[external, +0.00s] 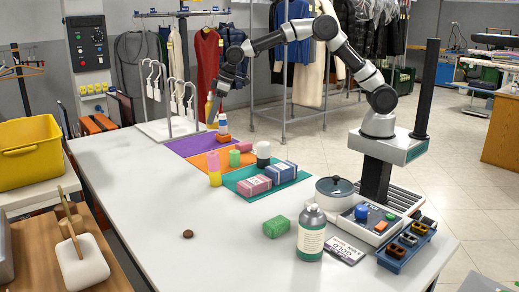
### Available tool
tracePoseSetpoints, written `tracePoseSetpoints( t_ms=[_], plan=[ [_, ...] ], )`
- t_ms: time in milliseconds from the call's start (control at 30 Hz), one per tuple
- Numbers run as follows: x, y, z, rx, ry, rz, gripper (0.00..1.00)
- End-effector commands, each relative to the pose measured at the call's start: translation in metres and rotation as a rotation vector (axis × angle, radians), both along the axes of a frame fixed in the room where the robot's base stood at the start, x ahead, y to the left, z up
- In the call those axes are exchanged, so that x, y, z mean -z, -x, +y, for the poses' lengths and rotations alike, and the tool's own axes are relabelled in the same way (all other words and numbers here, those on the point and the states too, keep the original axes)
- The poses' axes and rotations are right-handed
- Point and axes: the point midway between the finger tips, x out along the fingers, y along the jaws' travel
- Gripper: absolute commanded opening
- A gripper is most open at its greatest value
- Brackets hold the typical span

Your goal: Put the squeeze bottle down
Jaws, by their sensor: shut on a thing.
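My gripper (215,103) points down above the far end of the white table. It is shut on a small yellow squeeze bottle (209,108) with a narrow tip, held over the purple mat area; the gripper partly hides it. Whether its base touches anything cannot be told. Just right of and below it, an orange, white and blue item (223,129) stands near the purple mat (186,146).
A white rack (160,129) stands behind left. The table's left front is mostly clear.

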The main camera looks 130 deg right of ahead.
Motion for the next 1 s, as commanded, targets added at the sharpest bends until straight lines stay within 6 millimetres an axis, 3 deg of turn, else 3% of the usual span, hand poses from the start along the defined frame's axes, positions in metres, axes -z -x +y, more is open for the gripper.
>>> tracePoseSetpoints(
  t_ms=[800, 1000],
  plan=[
    [0.118, 0.0, 0.0, -0.001, 0.0, 0.0, 0.12],
    [0.128, -0.001, 0.0, 0.0, 0.002, -0.003, 0.12]
  ],
)
